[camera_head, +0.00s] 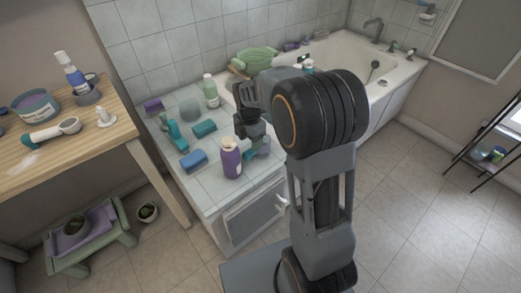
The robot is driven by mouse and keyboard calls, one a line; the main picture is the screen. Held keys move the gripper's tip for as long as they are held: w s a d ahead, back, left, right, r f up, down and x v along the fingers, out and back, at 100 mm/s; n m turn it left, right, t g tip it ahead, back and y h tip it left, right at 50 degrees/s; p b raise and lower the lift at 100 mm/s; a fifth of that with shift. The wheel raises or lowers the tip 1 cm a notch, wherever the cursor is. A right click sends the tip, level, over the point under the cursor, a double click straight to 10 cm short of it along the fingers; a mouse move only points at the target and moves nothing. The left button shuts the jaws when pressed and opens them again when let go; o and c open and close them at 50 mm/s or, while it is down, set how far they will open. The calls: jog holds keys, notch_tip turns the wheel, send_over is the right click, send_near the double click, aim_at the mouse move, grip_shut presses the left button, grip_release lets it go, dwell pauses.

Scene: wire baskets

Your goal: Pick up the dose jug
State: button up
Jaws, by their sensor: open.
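I cannot tell for certain which item is the dose jug. A small greyish-purple item (264,147) stands close to my gripper (249,141), partly hidden by my arm. My gripper is over the ledge, pointing down, behind a purple bottle with a cream cap (231,160). Its fingertips are small and partly hidden by the items around them. It is open, and I see nothing held in it.
Teal and blue items, including a blue sponge (194,160) and a teal block (204,129), lie on the ledge. A green-white bottle (211,92) and a green basket (258,62) stand at the back. A bathtub (385,78) is behind; a wooden table (75,150) is left.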

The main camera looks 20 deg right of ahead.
notch_tip(320, 180, down, 5)
jog(key=shift+s+r+b, duration=0.15)
jog(key=shift+r+b, duration=0.05)
jog(key=shift+b, duration=0.7)
jog(key=shift+r, duration=0.1)
grip_shut()
